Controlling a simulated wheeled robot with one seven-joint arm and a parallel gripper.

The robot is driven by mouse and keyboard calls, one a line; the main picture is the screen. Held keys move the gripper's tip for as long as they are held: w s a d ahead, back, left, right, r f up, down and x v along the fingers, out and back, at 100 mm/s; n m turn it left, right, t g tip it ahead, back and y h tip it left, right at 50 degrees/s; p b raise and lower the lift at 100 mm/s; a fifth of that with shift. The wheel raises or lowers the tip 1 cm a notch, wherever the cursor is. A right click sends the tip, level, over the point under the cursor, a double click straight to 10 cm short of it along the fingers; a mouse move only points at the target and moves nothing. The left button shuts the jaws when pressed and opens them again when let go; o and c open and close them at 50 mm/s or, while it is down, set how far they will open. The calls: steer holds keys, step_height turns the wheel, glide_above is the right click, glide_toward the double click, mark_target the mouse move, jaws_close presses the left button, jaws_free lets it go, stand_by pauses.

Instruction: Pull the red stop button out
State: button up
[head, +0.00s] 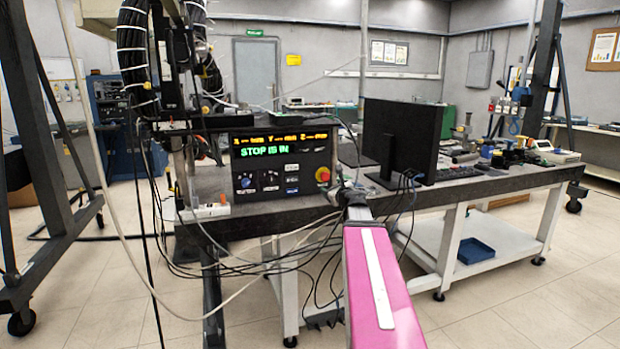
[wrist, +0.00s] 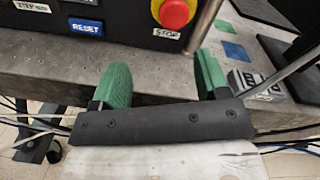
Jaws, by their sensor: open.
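The red stop button (head: 323,175) sits on a yellow base at the lower right of the black control box (head: 275,165) in the head view. The box display reads "STOP IS IN". In the wrist view the red button (wrist: 174,12) is at the top, partly cut off by the frame, above a "STOP" label. My gripper (wrist: 160,82) has green fingertips spread apart with nothing between them. It is below the button in the wrist view, apart from it, over the bench top edge. In the head view my pink arm (head: 375,285) reaches toward the box; the fingers are hard to make out.
The box stands on the metal bench (head: 470,187). A black monitor (head: 392,140) stands to its right, with a keyboard (head: 457,173) beyond. Cables hang below the bench front. A "RESET" label (wrist: 86,27) is left of the button. A thin metal post rises right of the button.

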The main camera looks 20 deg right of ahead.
mark_target(326, 176)
steer(key=shift+m+h, duration=0.5)
steer(key=shift+m, duration=0.4)
steer(key=w, duration=0.3)
steer(key=w+r, duration=0.1)
steer(key=w, duration=0.7)
steer(key=shift+d+r, duration=0.25)
steer(key=shift+d, duration=0.1)
